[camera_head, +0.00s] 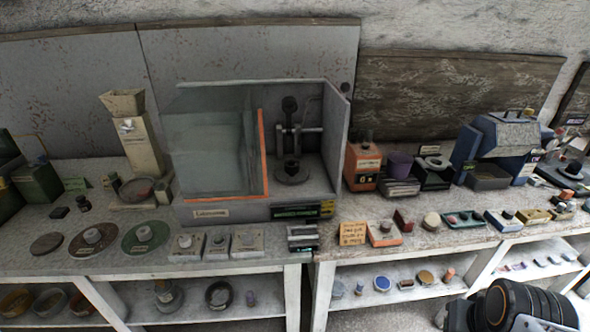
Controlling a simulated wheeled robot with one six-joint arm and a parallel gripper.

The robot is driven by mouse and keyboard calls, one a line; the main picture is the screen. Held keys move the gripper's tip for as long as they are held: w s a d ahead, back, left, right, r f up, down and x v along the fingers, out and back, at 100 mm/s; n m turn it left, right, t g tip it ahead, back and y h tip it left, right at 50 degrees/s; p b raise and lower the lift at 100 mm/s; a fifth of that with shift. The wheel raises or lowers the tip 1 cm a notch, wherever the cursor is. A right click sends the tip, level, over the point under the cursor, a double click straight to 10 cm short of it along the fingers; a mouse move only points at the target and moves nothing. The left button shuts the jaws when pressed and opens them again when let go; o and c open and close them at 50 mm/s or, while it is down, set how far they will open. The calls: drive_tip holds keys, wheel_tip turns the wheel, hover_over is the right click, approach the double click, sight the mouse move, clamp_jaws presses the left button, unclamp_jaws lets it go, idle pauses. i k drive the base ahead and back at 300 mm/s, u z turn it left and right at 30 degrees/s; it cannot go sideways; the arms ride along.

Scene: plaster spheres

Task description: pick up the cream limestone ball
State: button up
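No thing can be told for sure as the cream limestone ball at this size. A cream rounded piece (431,221) sits on the right bench, between a dark red block and a green tray. Two pale rounded pieces also stand on the left bench, one on a brown disc (80,246) and one on a green disc (155,240). Part of my own arm shows at the lower right, well in front of the bench. My gripper's fingers are not visible.
A glass-fronted cabinet (190,212) stands mid-bench. A hopper device (142,150) is left of it; an orange box (362,168) and a blue machine (500,145) are to the right. Small trays and blocks crowd the front edge. Shelves below hold bowls and discs.

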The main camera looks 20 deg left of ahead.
sight(433, 219)
drive_tip(key=z, duration=0.75)
drive_tip(key=i, duration=0.9)
drive_tip(key=u, duration=2.5)
